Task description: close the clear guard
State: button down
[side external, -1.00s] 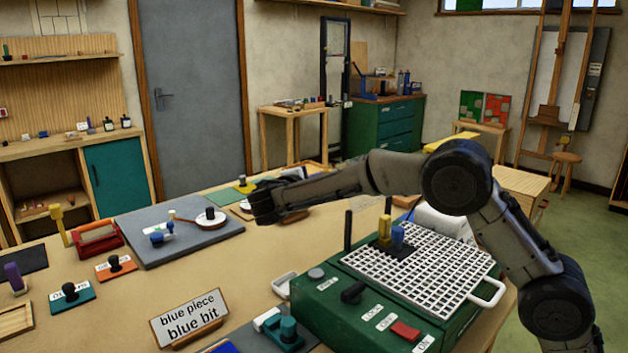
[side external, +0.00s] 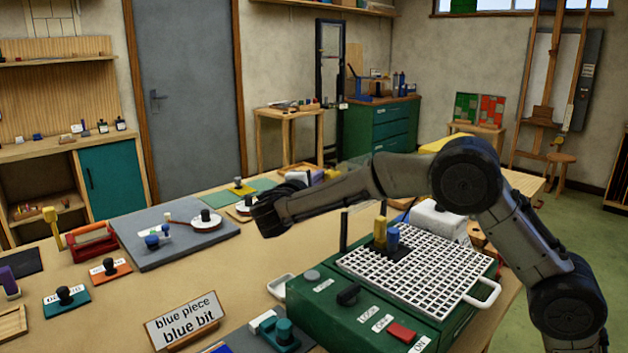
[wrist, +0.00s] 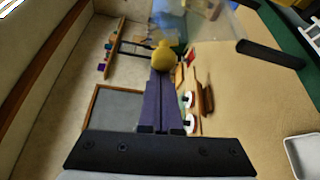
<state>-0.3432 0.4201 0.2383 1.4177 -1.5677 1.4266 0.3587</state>
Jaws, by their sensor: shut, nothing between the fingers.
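The clear guard shows in the wrist view as a see-through sheet (wrist: 222,38) at the upper middle, beside a dark post. In the side view a faint clear patch (side external: 352,170) shows just above my forearm; most of it is hard to make out. My gripper (wrist: 160,78) is shut and empty, its fingers pointing up the wrist picture. A round yellow knob (wrist: 163,57) lies right at the fingertips; I cannot tell whether they touch. In the side view my fingers are hidden behind my wrist. The green machine (side external: 372,312) with a white grid top stands below my forearm.
A dark upright post (side external: 344,232) and yellow and blue pieces (side external: 380,232) stand at the grid. A grey board (side external: 172,240) with small parts lies left of my wrist. A sign (side external: 183,320) stands in front. The tan bench between them is mostly clear.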

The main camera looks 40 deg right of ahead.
jog(key=shift+s+m+h, duration=1.5)
jog(key=shift+s+m, duration=1.7)
jog(key=shift+s, duration=1.1)
jog(key=shift+m+t+h, duration=0.3)
jog(key=shift+m, duration=0.5)
jog(key=shift+s+f, duration=1.05)
jog(key=shift+f, duration=0.25)
jog(key=shift+s+f, duration=1)
jog(key=shift+f, duration=0.25)
jog(key=shift+s+f, duration=1.05)
jog(key=shift+f, duration=0.35)
